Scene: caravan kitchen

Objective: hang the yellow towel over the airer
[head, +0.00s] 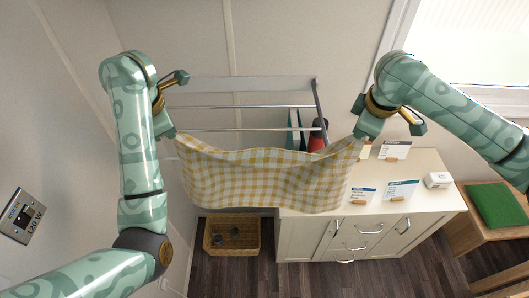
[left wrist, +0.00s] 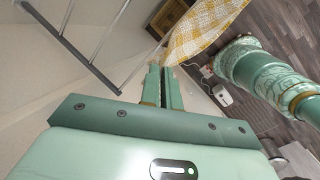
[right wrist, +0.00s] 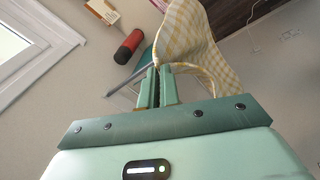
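The yellow and white checked towel (head: 265,182) is stretched between my two grippers in the head view, its top edge sagging in the middle. My left gripper (head: 175,136) is shut on its left top corner; the towel also shows at the fingertips in the left wrist view (left wrist: 205,25). My right gripper (head: 359,136) is shut on the right top corner, as the right wrist view shows too (right wrist: 185,35). The airer (head: 245,106) is on the wall behind, with thin metal rails and a dark side arm (head: 320,100). The towel hangs in front of the rails, seemingly clear of them.
A white cabinet (head: 430,195) with small label cards (head: 402,190) stands below right. A red cylinder (head: 318,138) and a green item (head: 295,130) stand behind the towel. A wicker basket (head: 230,252) is on the floor. A green-cushioned seat (head: 497,206) is at right.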

